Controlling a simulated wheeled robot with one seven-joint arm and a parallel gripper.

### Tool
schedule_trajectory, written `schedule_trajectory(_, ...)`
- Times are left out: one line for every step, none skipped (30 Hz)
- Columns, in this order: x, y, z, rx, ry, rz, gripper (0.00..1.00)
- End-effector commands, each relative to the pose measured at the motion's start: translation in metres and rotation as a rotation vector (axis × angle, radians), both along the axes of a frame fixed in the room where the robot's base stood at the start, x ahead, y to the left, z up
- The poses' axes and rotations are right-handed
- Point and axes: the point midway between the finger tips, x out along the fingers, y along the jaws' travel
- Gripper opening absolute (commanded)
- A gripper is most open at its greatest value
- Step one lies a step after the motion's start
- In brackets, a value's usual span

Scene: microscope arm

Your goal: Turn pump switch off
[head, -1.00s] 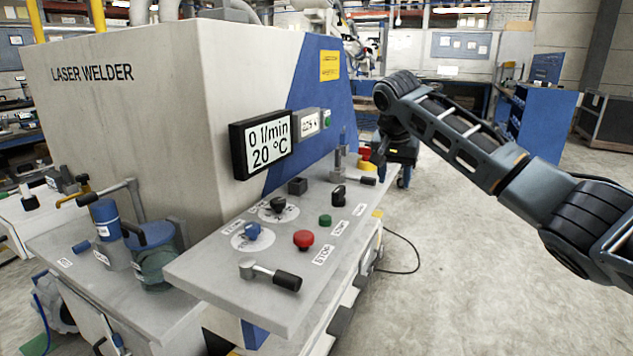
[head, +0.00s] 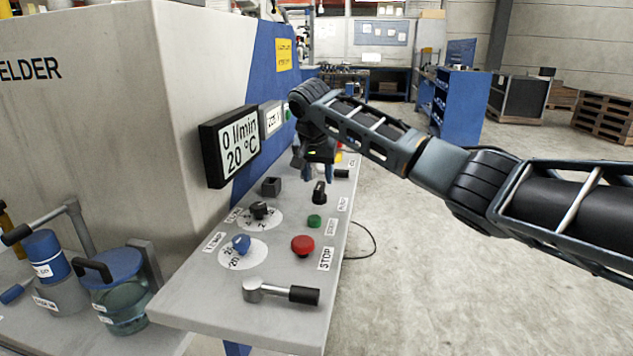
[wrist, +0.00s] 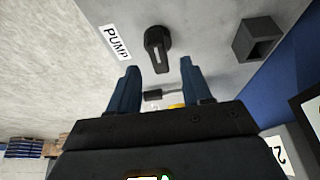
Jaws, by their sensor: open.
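The pump switch (wrist: 157,45) is a black rotary knob on the grey panel, next to a white label reading PUMP (wrist: 114,42) in the wrist view. In the head view the pump switch (head: 319,191) stands near the panel's right edge. My gripper (wrist: 160,82) is open, with its two blue fingers apart and nothing between them. The knob is just beyond the fingertips in the wrist view, apart from them. In the head view my gripper (head: 315,172) hangs above the panel, close over the pump switch.
The panel (head: 200,305) also carries a green button (head: 314,221), a red stop button (head: 302,245), a blue dial (head: 241,243), a black dial (head: 260,210) and a lever (head: 282,291). A display (head: 240,145) reads 0 l/min, 20 °C.

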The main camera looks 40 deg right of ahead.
Motion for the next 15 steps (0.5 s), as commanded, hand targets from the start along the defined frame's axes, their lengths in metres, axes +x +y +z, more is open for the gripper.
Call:
schedule_trajectory(0.001, -0.003, -0.007, -0.001, 0.001, -0.003, 0.49)
schedule_trajectory(0.002, -0.004, -0.01, 0.0, 0.002, -0.002, 0.49)
schedule_trajectory(0.004, -0.005, -0.015, -0.001, 0.001, -0.001, 0.49)
schedule_trajectory(0.004, -0.006, -0.018, -0.001, 0.001, -0.001, 0.49)
schedule_trajectory(0.005, -0.007, -0.02, -0.001, 0.001, -0.002, 0.49)
schedule_trajectory(0.006, -0.008, -0.023, -0.001, 0.0, -0.001, 0.49)
schedule_trajectory(0.007, -0.009, -0.025, -0.001, -0.001, 0.0, 0.49)
schedule_trajectory(0.007, -0.009, -0.026, -0.001, -0.001, 0.0, 0.49)
schedule_trajectory(0.007, -0.009, -0.028, -0.001, -0.001, 0.0, 0.49)
schedule_trajectory(0.007, -0.01, -0.029, -0.001, -0.001, 0.0, 0.49)
schedule_trajectory(0.007, -0.01, -0.029, -0.001, -0.001, 0.0, 0.49)
schedule_trajectory(0.008, -0.01, -0.03, -0.001, -0.001, 0.0, 0.49)
schedule_trajectory(0.008, -0.01, -0.03, -0.001, -0.001, 0.0, 0.49)
schedule_trajectory(0.008, -0.01, -0.03, -0.001, -0.001, 0.0, 0.49)
schedule_trajectory(0.008, -0.01, -0.03, 0.0, -0.001, 0.0, 0.49)
